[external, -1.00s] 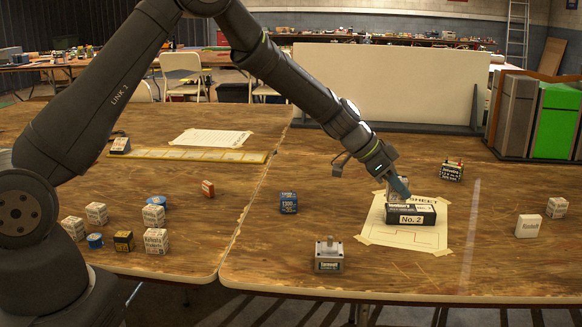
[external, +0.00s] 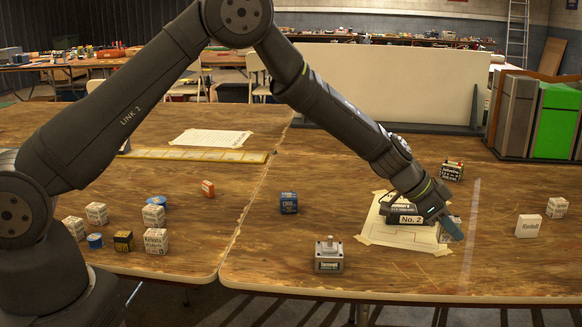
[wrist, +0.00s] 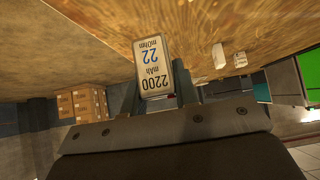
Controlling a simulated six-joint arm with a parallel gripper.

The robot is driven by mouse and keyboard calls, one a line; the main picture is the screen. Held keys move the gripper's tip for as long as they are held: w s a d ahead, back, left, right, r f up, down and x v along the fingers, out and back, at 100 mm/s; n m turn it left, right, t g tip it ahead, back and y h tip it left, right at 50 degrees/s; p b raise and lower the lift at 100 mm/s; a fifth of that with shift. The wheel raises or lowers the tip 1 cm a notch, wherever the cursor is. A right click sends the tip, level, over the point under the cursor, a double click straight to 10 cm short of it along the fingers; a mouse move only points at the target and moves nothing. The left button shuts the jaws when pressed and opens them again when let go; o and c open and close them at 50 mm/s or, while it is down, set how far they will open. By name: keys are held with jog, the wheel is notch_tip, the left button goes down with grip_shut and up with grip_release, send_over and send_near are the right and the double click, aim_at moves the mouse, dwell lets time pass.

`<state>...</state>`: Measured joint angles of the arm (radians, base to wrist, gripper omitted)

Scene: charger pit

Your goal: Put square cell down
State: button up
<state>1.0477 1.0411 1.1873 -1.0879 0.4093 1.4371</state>
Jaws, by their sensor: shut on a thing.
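The square cell (wrist: 153,66) is a small block with a pale face printed 2200 mAh and 22 mOhm in the wrist view. My gripper (external: 452,230) is shut on it, with a finger on either side. In the external view the gripper is low, at the right edge of the paper sheet (external: 385,238), beside the black No. 2 box (external: 408,220). The cell is mostly hidden by my gripper there. I cannot tell whether its underside touches the table.
White boxes (external: 528,226) stand to the right and a small dark battery-like block (external: 452,171) stands behind. A grey terminal-topped block (external: 329,256) is at the front left and a blue box (external: 288,203) farther left.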

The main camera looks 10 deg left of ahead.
jog(key=w+f, duration=0.2)
jog(key=w, duration=0.1)
jog(key=shift+w+d, duration=0.1)
jog(key=shift+w, duration=0.2)
jog(key=shift+w+f, duration=0.1)
jog(key=shift+f, duration=2)
jog(key=shift+f, duration=0.2)
jog(key=o, duration=1.1)
jog(key=shift+c, duration=0.2)
jog(key=shift+r, duration=0.3)
jog(key=v, duration=1.2)
